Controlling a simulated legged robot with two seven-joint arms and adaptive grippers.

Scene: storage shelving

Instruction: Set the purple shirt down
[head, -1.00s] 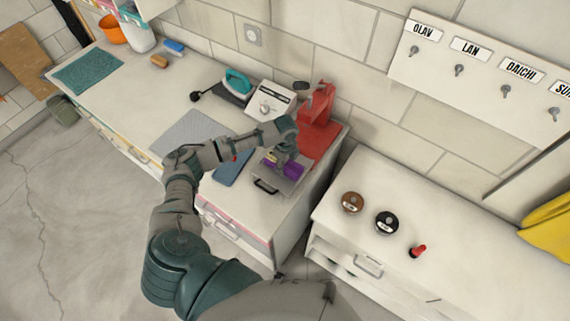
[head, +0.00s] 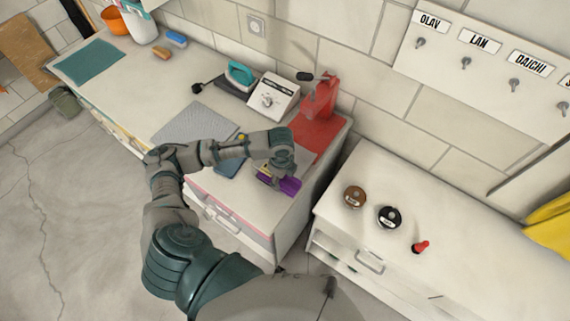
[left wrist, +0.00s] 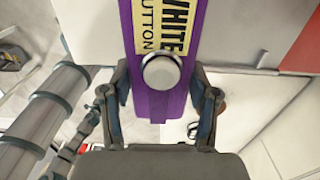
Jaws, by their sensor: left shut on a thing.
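A flat purple piece (head: 290,187) with a yellow label is at the front right of the left-hand worktop, and I take it for the purple shirt. Whether the piece touches the worktop cannot be told. My right gripper is not in view.
A red stand (head: 318,110), a white box with a dial (head: 273,97), a teal iron (head: 240,73) and a grey mat (head: 193,124) are on the worktop. A blue flat piece (head: 232,163) lies under my arm. A gap separates the right-hand cabinet (head: 440,210).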

